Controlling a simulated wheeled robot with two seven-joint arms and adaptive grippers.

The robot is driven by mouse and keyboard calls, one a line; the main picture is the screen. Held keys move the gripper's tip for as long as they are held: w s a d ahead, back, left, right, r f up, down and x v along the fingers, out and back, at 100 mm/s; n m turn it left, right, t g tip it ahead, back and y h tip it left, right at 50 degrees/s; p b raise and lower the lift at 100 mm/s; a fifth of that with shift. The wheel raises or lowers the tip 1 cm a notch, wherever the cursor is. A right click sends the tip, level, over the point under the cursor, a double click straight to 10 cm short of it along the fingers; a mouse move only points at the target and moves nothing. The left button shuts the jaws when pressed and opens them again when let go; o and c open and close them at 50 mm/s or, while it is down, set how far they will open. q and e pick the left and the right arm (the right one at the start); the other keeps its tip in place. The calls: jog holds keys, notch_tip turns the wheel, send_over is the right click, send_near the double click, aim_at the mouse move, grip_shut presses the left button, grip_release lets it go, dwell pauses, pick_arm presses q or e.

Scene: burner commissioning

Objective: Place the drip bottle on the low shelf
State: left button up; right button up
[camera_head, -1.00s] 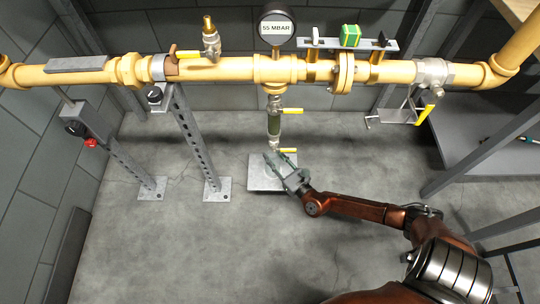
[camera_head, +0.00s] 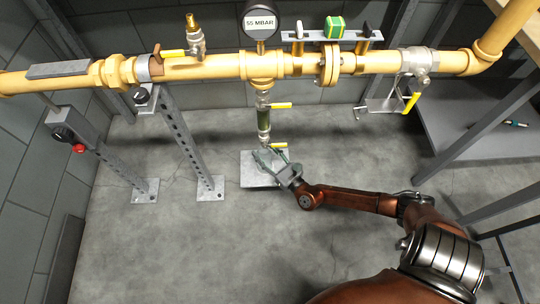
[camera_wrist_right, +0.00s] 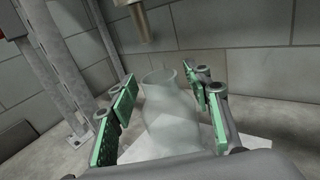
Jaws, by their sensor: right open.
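The drip bottle (camera_wrist_right: 172,120) is a translucent, pale, open-topped vessel. In the right wrist view it stands upright between the two green-padded fingers of my right gripper (camera_wrist_right: 160,88), which is open around it. In the head view the right gripper (camera_head: 266,158) is over the grey floor plate (camera_head: 250,178), just below the vertical drip leg (camera_head: 263,120); the bottle is hard to make out there. A metal outlet (camera_wrist_right: 146,25) hangs above the bottle in the wrist view. The low grey shelf (camera_head: 465,135) is at the right. My left gripper is not in view.
A yellow gas pipe (camera_head: 210,67) with a gauge (camera_head: 260,20) crosses the scene above. Slotted support posts (camera_head: 185,140) stand left of the plate. A small tool (camera_head: 516,124) lies on the shelf, and a grey frame post (camera_head: 480,145) stands before it. The front floor is clear.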

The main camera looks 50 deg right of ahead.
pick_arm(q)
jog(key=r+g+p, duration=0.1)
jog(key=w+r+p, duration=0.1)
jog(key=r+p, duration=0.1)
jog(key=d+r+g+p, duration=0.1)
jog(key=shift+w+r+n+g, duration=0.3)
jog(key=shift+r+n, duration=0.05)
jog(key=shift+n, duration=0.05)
pick_arm(e)
jog(key=v, duration=1.2)
